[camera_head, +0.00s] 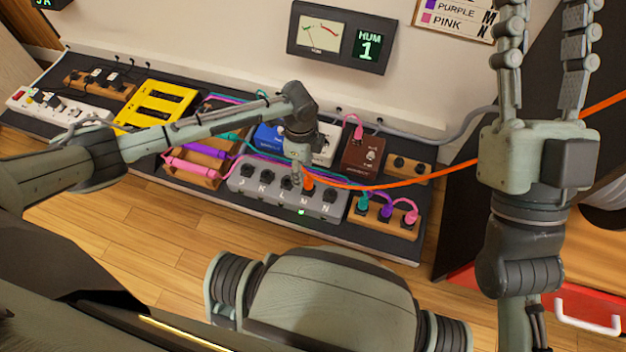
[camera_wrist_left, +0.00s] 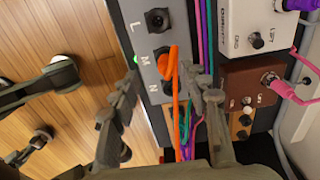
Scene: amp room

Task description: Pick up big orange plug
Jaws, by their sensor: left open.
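The big orange plug (camera_head: 308,184) sits in the grey socket box (camera_head: 258,184), with an orange cable running off to the right. In the left wrist view the orange plug (camera_wrist_left: 168,68) is in the socket row by the letters M and N, its cable crossing in front. My left gripper (camera_head: 298,182) points down over the box beside the plug. In the left wrist view my left gripper's (camera_wrist_left: 167,90) fingers are open, apart and empty, with the plug between and beyond their tips. My right gripper (camera_head: 543,22) is raised at the right, its fingers apart and empty.
A wooden strip with teal, purple and pink plugs (camera_head: 385,212) lies right of the box. A brown pedal (camera_head: 362,158) and white pedal (camera_head: 326,150) stand behind. Pink, purple and teal cables run close by. The wooden floor (camera_head: 150,215) in front is clear.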

